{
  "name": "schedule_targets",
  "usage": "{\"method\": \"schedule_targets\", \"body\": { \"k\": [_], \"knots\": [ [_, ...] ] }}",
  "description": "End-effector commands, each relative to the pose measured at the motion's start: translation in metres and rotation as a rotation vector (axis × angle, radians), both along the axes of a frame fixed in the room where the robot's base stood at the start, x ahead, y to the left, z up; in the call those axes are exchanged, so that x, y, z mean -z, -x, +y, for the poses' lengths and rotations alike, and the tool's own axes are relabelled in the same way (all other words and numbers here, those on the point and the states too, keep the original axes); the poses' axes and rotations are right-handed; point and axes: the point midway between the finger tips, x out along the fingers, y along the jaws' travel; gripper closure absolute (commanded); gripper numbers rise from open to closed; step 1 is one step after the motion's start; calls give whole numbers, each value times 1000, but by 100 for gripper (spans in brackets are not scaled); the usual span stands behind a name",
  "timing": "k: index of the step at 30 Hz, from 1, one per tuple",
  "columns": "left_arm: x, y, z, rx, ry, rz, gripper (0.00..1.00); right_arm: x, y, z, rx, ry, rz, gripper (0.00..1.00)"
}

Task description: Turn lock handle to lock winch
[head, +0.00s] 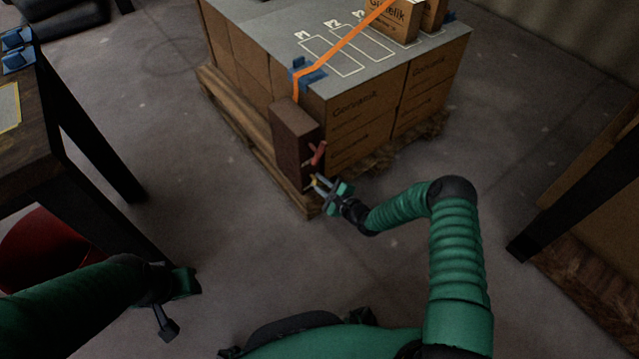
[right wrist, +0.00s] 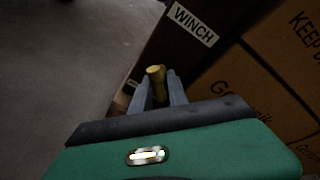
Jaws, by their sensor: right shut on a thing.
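The winch is a dark brown box (head: 292,140) at the near corner of the loaded pallet; its WINCH label (right wrist: 193,23) shows in the right wrist view. A red handle (head: 318,155) sticks out from its right side. Below it is a small yellow handle (right wrist: 156,80), seen end-on between my fingers in the right wrist view. My right gripper (head: 318,184) is at the lower part of the box, shut on the yellow handle. My left gripper (head: 167,322) hangs at the lower left, away from the winch; its finger gap is unclear.
An orange strap (head: 340,47) runs from the winch over the grey top of the carton stack (head: 365,115). The wooden pallet (head: 240,125) lies under it. A dark table (head: 50,120) stands left, with a red bin (head: 40,250) below. Floor between table and pallet is clear.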

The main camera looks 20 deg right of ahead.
Motion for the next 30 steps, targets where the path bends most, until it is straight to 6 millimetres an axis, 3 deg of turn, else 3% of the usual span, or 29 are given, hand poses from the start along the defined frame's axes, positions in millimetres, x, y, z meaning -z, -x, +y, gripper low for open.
{"method": "schedule_targets", "body": {
  "k": [13, 14, 18, 30],
  "knots": [
    [1, 0, 0, 0, 0, 0, 64, 5, 2, -4, 5, -6, 16, 100],
    [1, 0, 0, 0, 0, 0, 64, 5, 2, -4, 5, -5, 16, 77],
    [1, 0, 0, 0, 0, 0, 64, 4, 2, -3, 3, -6, 12, 59],
    [-7, 0, 0, 0, 0, 0, 64, -4, 8, -5, 3, -8, 7, 58]
  ]
}}
